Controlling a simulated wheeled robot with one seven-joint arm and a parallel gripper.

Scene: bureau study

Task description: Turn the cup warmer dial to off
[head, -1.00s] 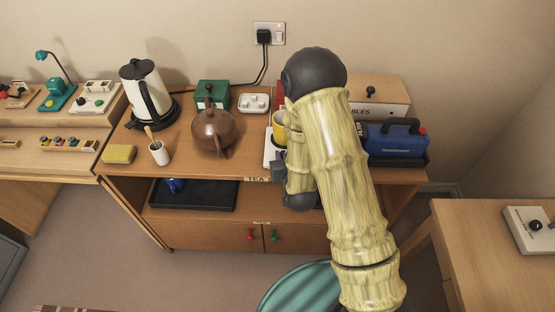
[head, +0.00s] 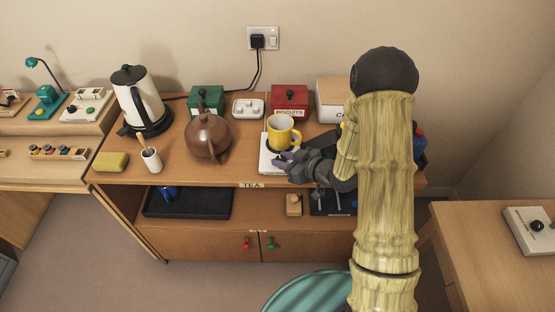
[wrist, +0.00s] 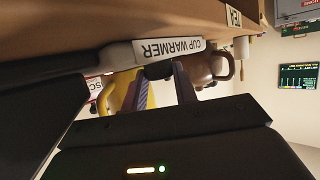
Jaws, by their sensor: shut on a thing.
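The cup warmer (head: 266,167) is a white slab at the front of the tea cabinet's top, with a yellow cup (head: 279,133) standing on it. Its label strip (wrist: 170,49) reads CUP WARMER in the wrist view. My gripper (head: 281,160) reaches in from the right at the warmer's front edge. In the wrist view the dark dial (wrist: 158,70) sits below the label, between the fingertips of my gripper (wrist: 162,76), which is shut on it. The dial's pointer and setting marks are hidden.
A brown teapot (head: 207,136) stands left of the warmer. A red biscuits box (head: 289,101), white egg-like tray (head: 248,108) and green box (head: 206,99) are behind. A kettle (head: 141,100) is farther left. A green round seat (head: 305,290) is in front of the cabinet.

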